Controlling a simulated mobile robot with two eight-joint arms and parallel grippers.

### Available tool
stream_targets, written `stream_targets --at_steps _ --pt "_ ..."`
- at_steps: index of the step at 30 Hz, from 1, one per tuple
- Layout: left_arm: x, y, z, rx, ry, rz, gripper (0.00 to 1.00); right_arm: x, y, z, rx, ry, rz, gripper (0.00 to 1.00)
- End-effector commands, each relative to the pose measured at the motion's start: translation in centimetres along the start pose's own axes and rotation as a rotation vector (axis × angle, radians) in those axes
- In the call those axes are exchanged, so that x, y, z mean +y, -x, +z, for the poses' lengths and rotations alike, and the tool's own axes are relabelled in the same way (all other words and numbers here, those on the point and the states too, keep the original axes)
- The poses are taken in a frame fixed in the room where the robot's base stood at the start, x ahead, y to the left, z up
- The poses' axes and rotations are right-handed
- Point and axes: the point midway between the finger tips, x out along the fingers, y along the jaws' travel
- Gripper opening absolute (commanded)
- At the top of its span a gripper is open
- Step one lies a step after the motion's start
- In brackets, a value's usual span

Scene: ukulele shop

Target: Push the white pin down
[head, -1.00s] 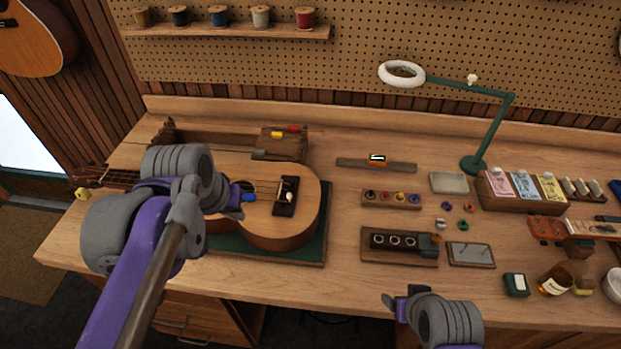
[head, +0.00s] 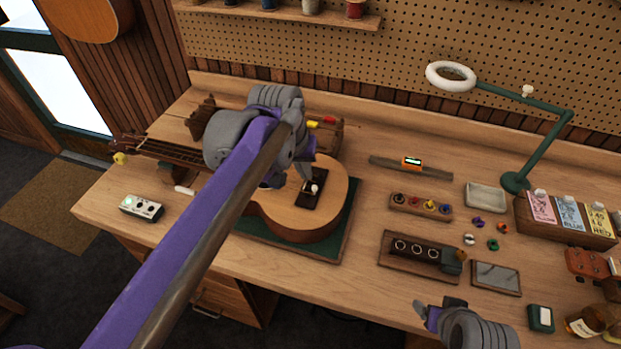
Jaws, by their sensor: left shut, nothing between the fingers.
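The ukulele (head: 290,218) lies on a green mat (head: 346,232) on the bench, its neck pointing left. Its dark bridge (head: 308,200) is at the right of the body. The white pin (head: 314,188) is a small pale knob standing up at the bridge. My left gripper (head: 284,178) is shut and empty. It is over the body just left of the pin, and its arm hides the sound hole and part of the neck. I cannot tell whether it touches anything. My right gripper (head: 438,308) is at the bench's front edge, far from the ukulele; its jaw opening is unclear.
A small pale box with knobs (head: 141,208) sits at the left bench end. Right of the ukulele are a peg rack (head: 421,206), a dark wooden block with rings (head: 420,255) and a grey plate (head: 496,278). A green lamp (head: 545,150) stands behind.

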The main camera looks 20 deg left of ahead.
Motion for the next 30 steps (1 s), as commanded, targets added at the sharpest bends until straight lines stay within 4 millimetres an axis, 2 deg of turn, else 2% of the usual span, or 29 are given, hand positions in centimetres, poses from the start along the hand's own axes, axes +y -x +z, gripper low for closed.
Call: stream_targets --at_steps 6,19,26,30 --pt "0.7 -2.2 0.7 0.001 -0.002 0.0 0.0 0.0 0.0 -0.1 0.0 0.0 0.0 0.73" --pt "0.8 -2.7 0.8 0.0 0.0 0.0 0.0 0.0 0.0 0.0 0.0 0.0 0.0 0.73" --pt "0.4 -5.1 1.6 -0.002 0.0 0.0 0.0 0.0 -1.2 1.6 -0.015 0.0 0.0 0.73" --pt "0.5 -5.0 1.6 -0.002 0.0 0.0 0.0 0.0 -1.1 1.4 -0.014 0.0 0.0 0.73"
